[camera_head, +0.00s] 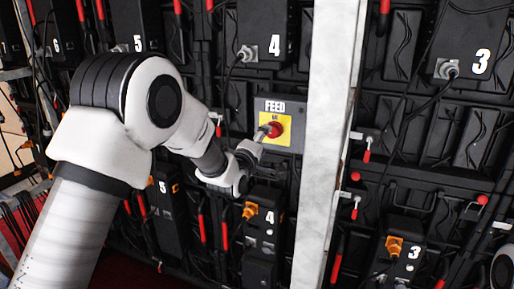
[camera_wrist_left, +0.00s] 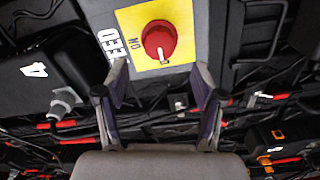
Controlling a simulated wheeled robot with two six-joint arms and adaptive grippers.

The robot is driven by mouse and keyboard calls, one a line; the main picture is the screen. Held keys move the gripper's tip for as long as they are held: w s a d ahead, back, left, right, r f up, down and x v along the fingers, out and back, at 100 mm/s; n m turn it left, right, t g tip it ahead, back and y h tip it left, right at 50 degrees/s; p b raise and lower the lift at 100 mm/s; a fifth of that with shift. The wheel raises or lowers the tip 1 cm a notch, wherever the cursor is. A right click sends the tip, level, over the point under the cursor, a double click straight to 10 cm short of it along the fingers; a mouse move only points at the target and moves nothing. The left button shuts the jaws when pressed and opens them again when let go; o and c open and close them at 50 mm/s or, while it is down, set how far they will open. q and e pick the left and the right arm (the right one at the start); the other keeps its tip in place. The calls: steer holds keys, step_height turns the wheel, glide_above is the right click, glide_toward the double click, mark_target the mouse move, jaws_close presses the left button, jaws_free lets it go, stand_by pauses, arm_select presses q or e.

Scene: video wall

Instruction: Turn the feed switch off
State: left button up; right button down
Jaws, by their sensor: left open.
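The feed switch is a red round knob (camera_head: 275,129) on a yellow plate, set on a grey box (camera_head: 298,146) marked FEED. In the left wrist view the knob (camera_wrist_left: 158,40) is just beyond my fingers, with ON lettered beside it. A small pale mark shows on the knob's edge nearest my gripper. My left gripper (camera_head: 262,140) is at the knob's left in the head view. In the left wrist view its two fingers (camera_wrist_left: 160,85) are apart with nothing between them. The head view does not show clearly whether a finger touches the knob. My right gripper is not in view.
A pale upright post (camera_head: 331,150) stands just right of the FEED box. Black numbered boxes, such as the upper 4 (camera_head: 262,32) and lower 4 (camera_head: 262,232), surround it. Cables and red-handled parts hang all over the wall. An orange plug (camera_head: 250,211) sits below my gripper.

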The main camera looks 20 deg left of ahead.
arm_select(q)
steer(key=s, duration=0.5)
steer(key=shift+s+a, duration=0.1)
steer(key=shift+s, duration=0.1)
steer(key=s+f+g, duration=0.3)
steer(key=s+f, duration=0.1)
steer(key=f, duration=0.7)
steer(key=s+f+g, duration=0.2)
steer(key=s+f, duration=0.3)
steer(key=f, duration=0.7)
steer(key=s+f+g, duration=0.3)
steer(key=s+f, duration=0.1)
steer(key=f, duration=0.7)
steer(key=s+f+m+g, duration=0.3)
steer(key=s+f+m, duration=0.1)
steer(key=s, duration=0.6)
steer(key=s+f+m+g, duration=0.3)
steer(key=s+m, duration=0.2)
steer(key=s, duration=0.5)
steer(key=s+f+m+g, duration=0.4)
steer(key=s+m, duration=0.1)
steer(key=s, duration=0.5)
steer(key=shift+s+a+f, duration=0.35)
